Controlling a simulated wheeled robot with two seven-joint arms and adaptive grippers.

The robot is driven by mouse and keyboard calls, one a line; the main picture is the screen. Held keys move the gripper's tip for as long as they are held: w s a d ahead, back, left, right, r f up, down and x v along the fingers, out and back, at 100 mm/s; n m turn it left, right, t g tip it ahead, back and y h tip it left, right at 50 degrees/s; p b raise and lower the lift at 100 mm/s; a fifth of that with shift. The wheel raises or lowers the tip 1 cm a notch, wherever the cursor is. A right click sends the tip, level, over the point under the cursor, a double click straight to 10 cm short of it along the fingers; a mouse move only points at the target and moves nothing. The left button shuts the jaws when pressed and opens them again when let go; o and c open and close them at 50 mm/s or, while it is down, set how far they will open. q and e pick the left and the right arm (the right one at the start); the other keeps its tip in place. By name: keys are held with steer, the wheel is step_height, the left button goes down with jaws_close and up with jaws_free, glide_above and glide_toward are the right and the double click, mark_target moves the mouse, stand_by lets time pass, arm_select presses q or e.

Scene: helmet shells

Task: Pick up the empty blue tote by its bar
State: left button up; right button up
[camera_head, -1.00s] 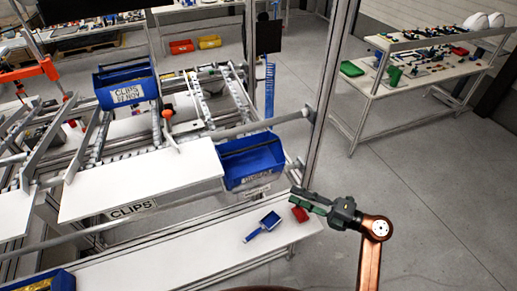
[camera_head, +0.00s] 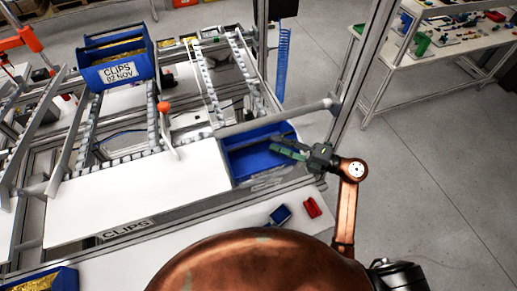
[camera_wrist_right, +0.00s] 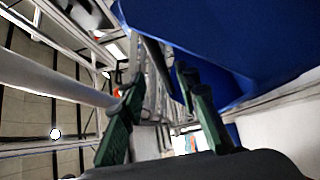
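The blue tote (camera_head: 243,165) sits on the rack at the right end of the white shelf. Its inside looks empty in the head view. My right gripper (camera_head: 279,146) is at the tote's right side, with its green fingers reaching over the rim. In the right wrist view, the fingers (camera_wrist_right: 160,85) are spread apart and the blue tote wall (camera_wrist_right: 215,35) fills the upper right. A dark rod-like edge runs beside the tote wall between the fingers; I cannot tell whether it is the tote's bar. My left gripper is not in view.
Another blue tote (camera_head: 118,68), labelled CLIPS, stands on the rack at upper left. A red item (camera_head: 312,208) and a small blue item (camera_head: 280,214) lie on the lower white ledge. A metal upright (camera_head: 365,65) stands behind my right gripper. Open floor lies right.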

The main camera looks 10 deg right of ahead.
mark_target(263, 140)
steer(key=p+x, duration=0.1)
steer(key=x, duration=0.1)
steer(key=p+x, duration=0.1)
steer(key=x, duration=0.1)
steer(key=shift+a, duration=0.4)
steer(key=shift+w+a, duration=0.1)
steer(key=shift+a, duration=0.2)
steer(key=shift+w+a+f, duration=0.1)
steer(key=shift+f, duration=0.05)
jaws_close()
